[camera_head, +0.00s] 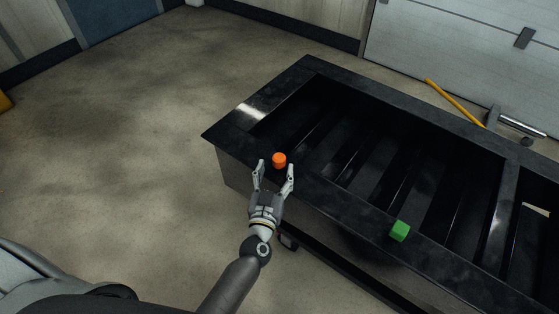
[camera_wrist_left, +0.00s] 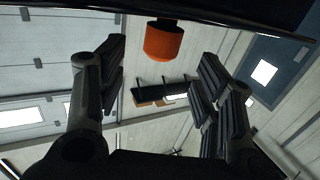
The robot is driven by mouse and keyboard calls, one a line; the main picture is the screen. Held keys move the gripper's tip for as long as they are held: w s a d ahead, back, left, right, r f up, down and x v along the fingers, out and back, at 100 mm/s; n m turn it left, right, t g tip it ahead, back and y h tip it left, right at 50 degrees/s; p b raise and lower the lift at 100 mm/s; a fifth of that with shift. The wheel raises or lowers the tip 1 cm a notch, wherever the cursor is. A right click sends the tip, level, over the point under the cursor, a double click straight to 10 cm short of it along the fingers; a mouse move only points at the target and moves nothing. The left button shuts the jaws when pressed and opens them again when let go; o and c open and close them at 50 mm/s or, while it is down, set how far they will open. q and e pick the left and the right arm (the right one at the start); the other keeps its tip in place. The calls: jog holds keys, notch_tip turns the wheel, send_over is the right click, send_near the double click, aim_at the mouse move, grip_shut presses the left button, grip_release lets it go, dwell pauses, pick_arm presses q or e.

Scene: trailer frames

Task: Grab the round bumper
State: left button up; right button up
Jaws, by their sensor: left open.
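The round bumper is a short orange cylinder (camera_head: 279,160) standing on the near rim of the black frame (camera_head: 232,128), close to its left corner. It also shows at the top of the left wrist view (camera_wrist_left: 163,42), against the dark rim. My left gripper (camera_head: 276,171) is open and empty, its fingers pointing at the orange cylinder. The cylinder lies just beyond the fingertips in the head view. In the left wrist view the fingers (camera_wrist_left: 163,72) stand wide apart, with the cylinder ahead between their lines. I cannot tell of any contact. My right gripper is not in view.
A green cube (camera_head: 400,230) sits on the same rim, further right. The black frame has deep open slots behind the rim. A yellow bar (camera_head: 454,103) leans at the back right. The floor (camera_head: 130,140) to the left is clear.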

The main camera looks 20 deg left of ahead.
aim_at(278, 162)
pick_arm(q)
jog(key=shift+w+a+f, duration=0.1)
jog(key=shift+w+a, duration=0.1)
jog(key=shift+w, duration=1.3)
jog(key=shift+w+a+f, duration=0.1)
jog(key=shift+w+a, duration=0.05)
jog(key=shift+w, duration=1.35)
jog(key=shift+r, duration=0.1)
jog(key=c, duration=1.1)
jog(key=shift+r, duration=0.1)
